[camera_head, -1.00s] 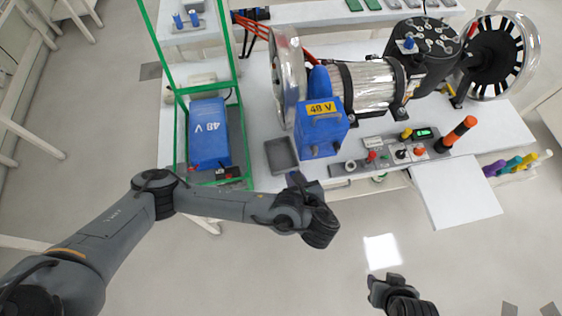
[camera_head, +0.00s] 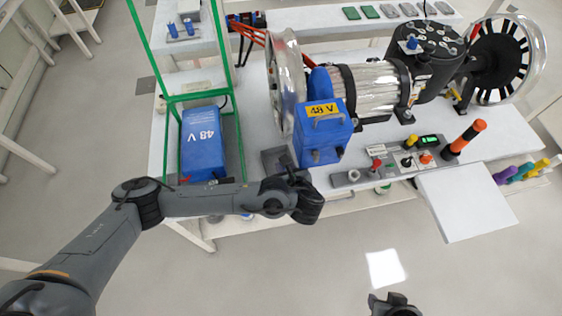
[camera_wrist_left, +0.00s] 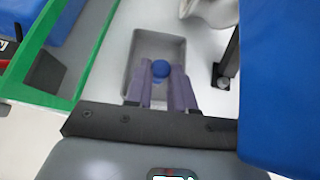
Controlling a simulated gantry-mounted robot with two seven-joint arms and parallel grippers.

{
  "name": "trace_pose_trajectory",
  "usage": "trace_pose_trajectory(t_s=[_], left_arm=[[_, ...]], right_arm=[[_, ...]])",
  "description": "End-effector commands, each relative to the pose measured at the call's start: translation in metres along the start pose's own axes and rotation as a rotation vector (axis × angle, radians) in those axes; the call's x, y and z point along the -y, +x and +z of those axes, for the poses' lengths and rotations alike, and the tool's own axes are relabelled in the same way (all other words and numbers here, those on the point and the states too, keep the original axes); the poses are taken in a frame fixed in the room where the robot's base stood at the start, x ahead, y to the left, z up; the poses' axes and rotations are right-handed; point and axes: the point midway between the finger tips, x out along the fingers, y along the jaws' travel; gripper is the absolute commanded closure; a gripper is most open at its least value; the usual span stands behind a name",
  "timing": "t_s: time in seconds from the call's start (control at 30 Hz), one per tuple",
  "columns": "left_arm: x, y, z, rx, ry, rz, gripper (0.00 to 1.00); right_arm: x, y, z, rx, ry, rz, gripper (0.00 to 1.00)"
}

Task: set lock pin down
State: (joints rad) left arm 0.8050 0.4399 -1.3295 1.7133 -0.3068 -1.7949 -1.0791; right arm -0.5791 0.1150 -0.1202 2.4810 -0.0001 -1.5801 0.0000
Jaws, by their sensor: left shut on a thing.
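The lock pin (camera_wrist_left: 160,69), showing a round blue head, is between the fingertips of my left gripper (camera_wrist_left: 161,88) in the left wrist view. The fingers are shut on it. They are over a small grey open tray (camera_wrist_left: 178,48), whose floor looks empty around the pin; I cannot tell whether the pin touches it. In the head view my left gripper (camera_head: 290,174) is at the front edge of the grey tray (camera_head: 270,158) and partly covers it. My right gripper (camera_head: 394,303) is at the bottom edge, away from the table, its fingers unclear.
A blue 48 V box (camera_head: 323,133) stands close right of the tray. A green frame (camera_head: 240,135) with another blue 48 V battery (camera_head: 202,145) is to the left. A control panel (camera_head: 393,162) lies along the table's front edge, right of the box.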

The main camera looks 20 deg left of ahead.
Motion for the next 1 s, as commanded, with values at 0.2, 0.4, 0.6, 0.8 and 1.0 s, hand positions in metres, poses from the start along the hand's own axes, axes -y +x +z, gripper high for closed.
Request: trace_pose_trajectory(t_s=[0.2, 0.4, 0.6, 0.8, 1.0], left_arm=[[0.000, 0.027, 0.003, 0.002, -0.002, 0.002, 1.00], [0.000, 0.046, -0.001, 0.001, -0.001, 0.000, 1.00], [0.000, 0.048, 0.000, 0.000, -0.001, 0.000, 1.00], [0.000, 0.049, -0.002, 0.000, -0.001, 0.000, 1.00], [0.000, 0.049, -0.003, 0.000, -0.001, 0.000, 0.54]], right_arm=[[-0.001, 0.007, 0.003, 0.001, -0.005, 0.004, 0.57], [-0.002, 0.013, 0.005, 0.003, -0.009, 0.007, 0.57], [-0.002, 0.012, 0.005, 0.003, -0.008, 0.007, 0.57], [-0.001, 0.013, 0.005, 0.003, -0.007, 0.005, 0.57], [0.000, 0.013, 0.005, 0.003, -0.003, 0.002, 0.57]])
